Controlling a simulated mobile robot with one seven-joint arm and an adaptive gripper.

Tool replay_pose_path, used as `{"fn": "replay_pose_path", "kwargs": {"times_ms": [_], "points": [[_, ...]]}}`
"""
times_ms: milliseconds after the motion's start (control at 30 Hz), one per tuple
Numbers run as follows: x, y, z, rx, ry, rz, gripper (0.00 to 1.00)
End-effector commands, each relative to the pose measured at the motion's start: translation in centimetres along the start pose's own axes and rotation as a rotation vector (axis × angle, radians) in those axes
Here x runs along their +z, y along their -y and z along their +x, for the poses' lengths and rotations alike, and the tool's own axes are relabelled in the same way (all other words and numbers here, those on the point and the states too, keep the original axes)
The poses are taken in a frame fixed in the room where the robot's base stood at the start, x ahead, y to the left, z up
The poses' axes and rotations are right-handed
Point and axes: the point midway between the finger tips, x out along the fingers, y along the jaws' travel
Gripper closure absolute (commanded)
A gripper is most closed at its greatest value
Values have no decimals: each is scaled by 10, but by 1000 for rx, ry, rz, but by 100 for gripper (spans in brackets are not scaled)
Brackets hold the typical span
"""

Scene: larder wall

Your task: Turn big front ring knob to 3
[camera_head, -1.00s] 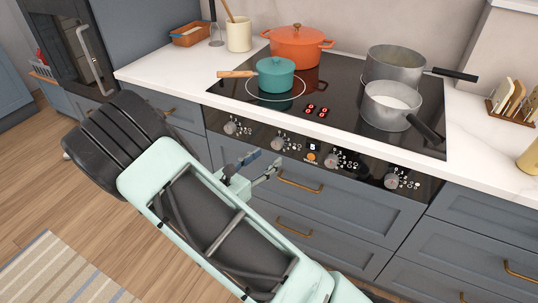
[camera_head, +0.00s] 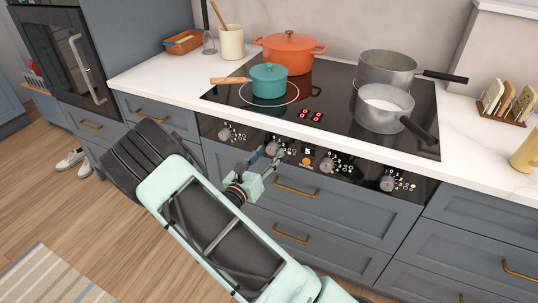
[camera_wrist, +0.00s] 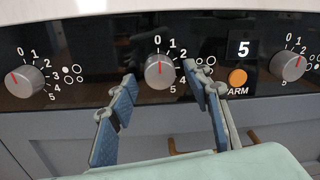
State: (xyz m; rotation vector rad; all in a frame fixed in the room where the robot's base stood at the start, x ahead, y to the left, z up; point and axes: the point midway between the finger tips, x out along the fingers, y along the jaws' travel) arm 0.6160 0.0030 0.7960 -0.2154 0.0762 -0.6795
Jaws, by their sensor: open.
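The black control panel (camera_head: 352,172) carries a row of several grey knobs. My gripper (camera_head: 268,156) is open at the second knob from the left (camera_head: 271,149). In the wrist view its blue-grey fingers (camera_wrist: 160,80) stand apart, one on each side of and slightly below this knob (camera_wrist: 160,72). No grip on it shows. Its red mark points up to 0. The ring icons are too small to tell which knob is the big front ring's.
A black display reads 5 (camera_wrist: 243,49), above an orange button (camera_wrist: 237,77). On the hob stand a teal pan (camera_head: 269,82), an orange pot (camera_head: 290,53) and two grey saucepans, one at the front right (camera_head: 385,108). Drawer handles (camera_head: 297,192) stick out below the panel.

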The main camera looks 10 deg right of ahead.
Motion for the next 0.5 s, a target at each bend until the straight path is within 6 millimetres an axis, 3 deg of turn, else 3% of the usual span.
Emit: {"fn": "replay_pose_path", "kwargs": {"times_ms": [367, 500], "points": [[0, 0, 7, 0, 0, 0, 55], [0, 0, 6, 0, 0, 0, 70]]}}
